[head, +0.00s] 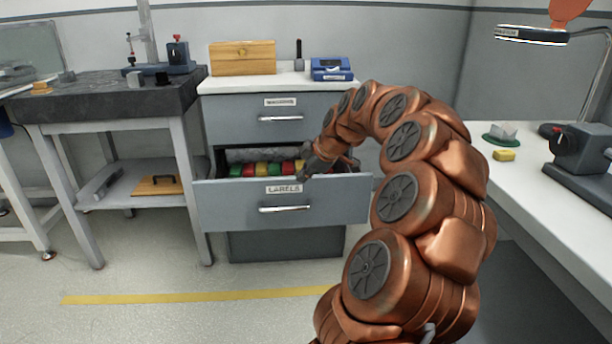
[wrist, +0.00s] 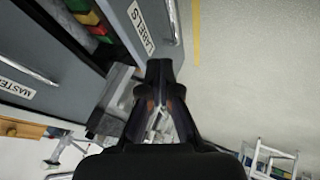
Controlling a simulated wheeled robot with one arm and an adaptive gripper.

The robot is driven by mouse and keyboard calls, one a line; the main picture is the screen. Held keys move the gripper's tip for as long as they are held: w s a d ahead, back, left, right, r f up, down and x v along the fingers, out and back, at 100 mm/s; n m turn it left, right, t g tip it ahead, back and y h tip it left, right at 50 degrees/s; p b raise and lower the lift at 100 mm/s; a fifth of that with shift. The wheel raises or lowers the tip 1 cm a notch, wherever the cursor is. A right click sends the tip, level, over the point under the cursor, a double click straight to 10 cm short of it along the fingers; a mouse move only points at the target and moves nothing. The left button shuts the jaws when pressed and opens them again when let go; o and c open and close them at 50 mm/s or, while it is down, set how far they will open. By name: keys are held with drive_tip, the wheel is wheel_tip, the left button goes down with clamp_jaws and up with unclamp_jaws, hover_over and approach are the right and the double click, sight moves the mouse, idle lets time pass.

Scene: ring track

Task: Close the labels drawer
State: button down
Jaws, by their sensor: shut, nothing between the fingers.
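The labels drawer (head: 282,205) is a grey drawer with a "LABELS" tag and a bar handle (head: 286,209). It stands pulled out, with red, yellow and green rolls (head: 262,169) visible inside. Its front also shows in the wrist view (wrist: 150,30), seen at a steep tilt. My gripper (head: 308,173) is at the top edge of the drawer front, right of the tag in the head view. In the wrist view its dark fingers (wrist: 159,70) are together and empty, close to the drawer. I cannot tell whether they touch it.
The drawer above (head: 281,118) is shut. A wooden box (head: 242,57) and a blue device (head: 332,68) stand on the cabinet top. A dark-topped bench (head: 100,95) is at the left, a white table (head: 545,190) at the right. The floor before the cabinet is clear.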

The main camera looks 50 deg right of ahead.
sight(288, 185)
drive_tip(key=shift+w+d+f+b, duration=0.5)
drive_tip(key=shift+w+f, duration=0.35)
drive_tip(key=shift+w, duration=0.3)
drive_tip(key=shift+w+d+f+b, duration=0.4)
drive_tip(key=shift+w+f+b, duration=0.15)
drive_tip(key=shift+w+f, duration=0.45)
drive_tip(key=shift+w+d+f+b, duration=0.5)
drive_tip(key=shift+w+f, duration=0.25)
drive_tip(key=shift+w, duration=0.5)
drive_tip(key=shift+w, duration=0.15)
